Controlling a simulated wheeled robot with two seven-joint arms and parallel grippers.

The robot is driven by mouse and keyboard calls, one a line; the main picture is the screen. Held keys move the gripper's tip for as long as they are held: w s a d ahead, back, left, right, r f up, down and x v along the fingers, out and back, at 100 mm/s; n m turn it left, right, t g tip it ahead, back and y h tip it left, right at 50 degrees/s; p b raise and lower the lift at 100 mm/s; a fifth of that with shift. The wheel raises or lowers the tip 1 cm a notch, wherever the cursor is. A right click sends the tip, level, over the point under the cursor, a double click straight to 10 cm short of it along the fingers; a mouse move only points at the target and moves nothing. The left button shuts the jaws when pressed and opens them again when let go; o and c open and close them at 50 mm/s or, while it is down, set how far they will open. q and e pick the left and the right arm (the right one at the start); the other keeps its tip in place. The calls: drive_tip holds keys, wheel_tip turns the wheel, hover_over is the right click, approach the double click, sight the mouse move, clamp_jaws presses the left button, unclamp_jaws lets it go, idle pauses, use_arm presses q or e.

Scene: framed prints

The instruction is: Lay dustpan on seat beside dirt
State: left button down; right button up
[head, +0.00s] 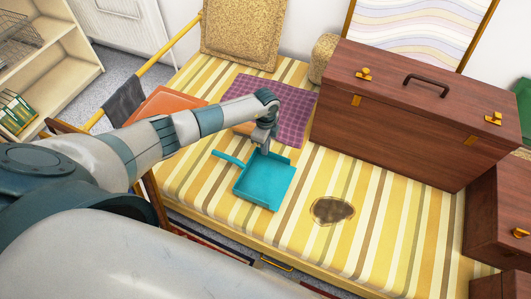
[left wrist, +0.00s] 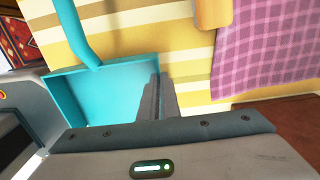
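The turquoise dustpan (head: 265,182) is over the striped seat (head: 385,235), its handle pointing left; I cannot tell if it rests on the cushion or hangs just above it. The dark brown dirt patch (head: 332,210) lies on the seat, to the right of the dustpan with a small gap. My left gripper (head: 264,147) is at the dustpan's far wall. In the left wrist view its fingers (left wrist: 158,98) are close together on the side wall of the dustpan (left wrist: 105,93). My right gripper is not in view.
A purple checked cloth (head: 290,112) lies behind the dustpan, with an orange-brown wooden piece (head: 243,129) at its edge. A large brown chest (head: 415,120) stands at the right on the seat. A cushion (head: 243,35) is at the back. Striped fabric around the dirt is clear.

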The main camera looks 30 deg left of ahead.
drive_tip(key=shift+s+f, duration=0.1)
use_arm(q)
drive_tip(key=shift+f, duration=0.25)
wheel_tip(320, 180, down, 3)
drive_tip(key=shift+r, duration=0.1)
drive_tip(key=shift+f, duration=0.35)
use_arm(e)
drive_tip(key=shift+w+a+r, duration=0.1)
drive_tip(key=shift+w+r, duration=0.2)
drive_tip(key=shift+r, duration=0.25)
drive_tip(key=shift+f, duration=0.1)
use_arm(q)
drive_tip(key=shift+f+b, duration=0.1)
drive_tip(key=shift+b, duration=0.2)
drive_tip(key=c, duration=2)
unclamp_jaws()
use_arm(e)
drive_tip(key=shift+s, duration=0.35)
